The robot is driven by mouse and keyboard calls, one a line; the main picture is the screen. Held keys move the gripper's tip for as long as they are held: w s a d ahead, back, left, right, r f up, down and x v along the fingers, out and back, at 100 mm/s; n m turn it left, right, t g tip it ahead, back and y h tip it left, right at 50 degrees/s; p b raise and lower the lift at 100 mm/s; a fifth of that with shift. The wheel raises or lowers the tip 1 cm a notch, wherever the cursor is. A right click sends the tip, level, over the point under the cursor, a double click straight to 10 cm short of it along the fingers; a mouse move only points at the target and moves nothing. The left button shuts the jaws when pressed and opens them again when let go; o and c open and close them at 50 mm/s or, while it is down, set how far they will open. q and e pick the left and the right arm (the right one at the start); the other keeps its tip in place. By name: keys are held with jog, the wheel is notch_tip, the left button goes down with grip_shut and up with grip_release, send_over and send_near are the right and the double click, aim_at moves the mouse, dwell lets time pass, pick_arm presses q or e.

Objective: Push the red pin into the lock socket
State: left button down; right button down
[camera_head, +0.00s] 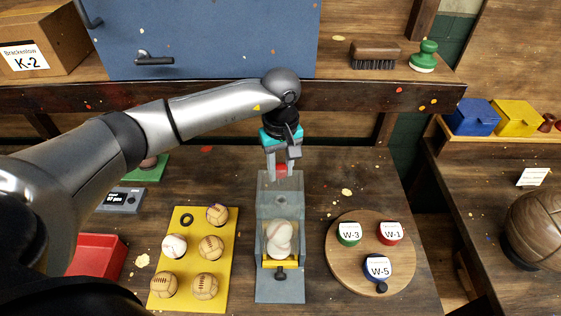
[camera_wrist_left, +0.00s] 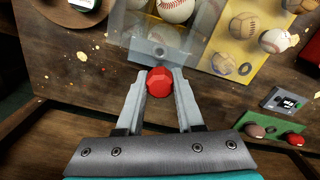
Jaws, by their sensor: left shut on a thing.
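My left gripper (camera_head: 282,172) comes down from above at the far end of a grey lock fixture (camera_head: 267,218) in the head view. It is shut on the red pin (camera_head: 281,169). In the left wrist view the red pin (camera_wrist_left: 160,82) shows as a round, faceted red head between the two fingertips (camera_wrist_left: 160,92). A small round socket (camera_wrist_left: 159,51) lies just beyond the pin on the fixture's grey top. The pin's lower end is hidden, so I cannot tell whether it touches the fixture. The fixture holds white balls (camera_head: 279,236) nearer its front. My right gripper is not visible.
A yellow board (camera_head: 190,284) with several balls lies left of the fixture. A round wooden board (camera_head: 346,276) with labelled tins stands right. A red tray (camera_head: 97,256) and a small scale (camera_head: 120,201) are farther left. A shelf (camera_head: 350,96) runs behind. Bare table separates fixture and round board.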

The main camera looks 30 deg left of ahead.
pick_arm(q)
jog(key=shift+w+f+b, duration=0.1)
jog(key=shift+f+b, duration=1.4)
jog(key=shift+f, duration=1.3)
jog(key=shift+f+b, duration=1.05)
jog(key=shift+b, duration=0.4)
jog(key=shift+d, duration=0.1)
jog(key=shift+s+f+b, duration=0.25)
jog(key=shift+f+b, duration=0.6)
jog(key=shift+b, duration=0.15)
jog(key=shift+r+p, duration=0.3)
jog(key=shift+r, duration=0.1)
